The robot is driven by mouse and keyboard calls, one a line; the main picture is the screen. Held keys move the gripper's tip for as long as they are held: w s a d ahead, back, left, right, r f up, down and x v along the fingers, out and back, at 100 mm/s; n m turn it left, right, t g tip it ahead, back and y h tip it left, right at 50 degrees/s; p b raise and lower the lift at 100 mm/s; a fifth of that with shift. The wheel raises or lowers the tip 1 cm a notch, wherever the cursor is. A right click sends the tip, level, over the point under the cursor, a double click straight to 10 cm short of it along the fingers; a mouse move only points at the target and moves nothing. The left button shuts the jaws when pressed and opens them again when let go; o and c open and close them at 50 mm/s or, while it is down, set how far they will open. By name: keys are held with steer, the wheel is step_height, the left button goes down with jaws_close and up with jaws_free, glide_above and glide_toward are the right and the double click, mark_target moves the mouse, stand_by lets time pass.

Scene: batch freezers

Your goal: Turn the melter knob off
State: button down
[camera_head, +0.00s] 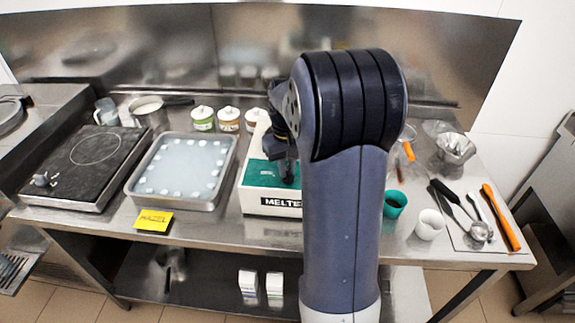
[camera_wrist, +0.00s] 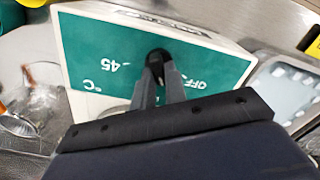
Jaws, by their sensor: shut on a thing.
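The melter (camera_head: 270,206) is a white box with a green top panel, standing near the middle of the steel table. My arm hides its right part in the head view. In the wrist view its green panel (camera_wrist: 90,65) shows the markings "45", "°C" and "OFF". The black knob (camera_wrist: 158,56) sits on that panel between the "45" and "OFF" markings. My gripper (camera_wrist: 158,72) is shut on the knob, with a finger on either side of it. The knob's pointer direction cannot be told. In the head view my gripper (camera_head: 286,165) is over the panel.
A steel tray of pale liquid (camera_head: 133,190) stands left of the melter, with a yellow note (camera_head: 153,220) in front. Several jars (camera_head: 229,119) stand behind. A green cup (camera_head: 394,204), a white cup (camera_head: 430,224) and utensils (camera_head: 500,217) are to the right.

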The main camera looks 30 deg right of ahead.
steer(key=n, duration=0.3)
steer(key=shift+a+n, duration=0.1)
steer(key=shift+n, duration=0.3)
steer(key=shift+a+n, duration=0.1)
steer(key=shift+n, duration=1.8)
steer(key=shift+p, duration=0.3)
steer(key=c, duration=1.4)
jaws_free()
steer(key=shift+c, duration=0.2)
step_height(320, 180, up, 11)
steer(key=shift+b, duration=0.45)
steer(key=shift+f, duration=0.15)
